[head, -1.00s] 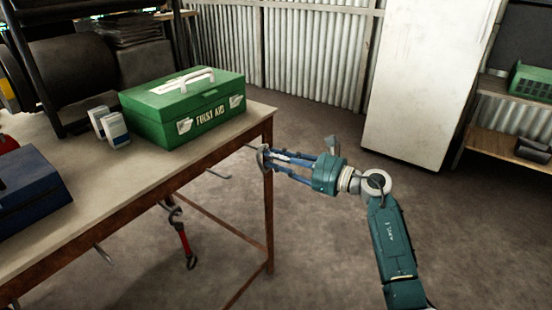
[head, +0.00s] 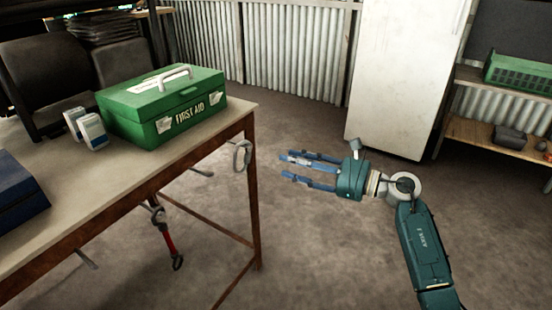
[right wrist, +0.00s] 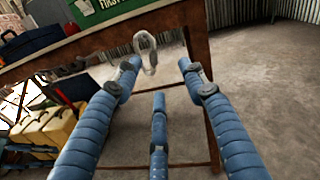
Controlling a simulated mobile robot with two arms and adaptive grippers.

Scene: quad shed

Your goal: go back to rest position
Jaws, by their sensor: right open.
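My right gripper (head: 288,167) is open and empty, held in the air to the right of the workbench, its fingers pointing left at the bench end. A pale grey loop-shaped item (head: 242,155) hangs at the bench's right end, apart from the fingertips. In the right wrist view the open fingers (right wrist: 158,74) show with nothing between them, and the loop (right wrist: 147,52) hangs beyond them. My left gripper is not in view.
The workbench (head: 190,160) carries a green first aid box (head: 165,105), small white packs (head: 91,130) and a blue box (head: 18,195). A red-handled tool (head: 169,240) hangs below it. A white fridge (head: 405,75) and a shelf (head: 490,135) stand behind. The floor to the right is clear.

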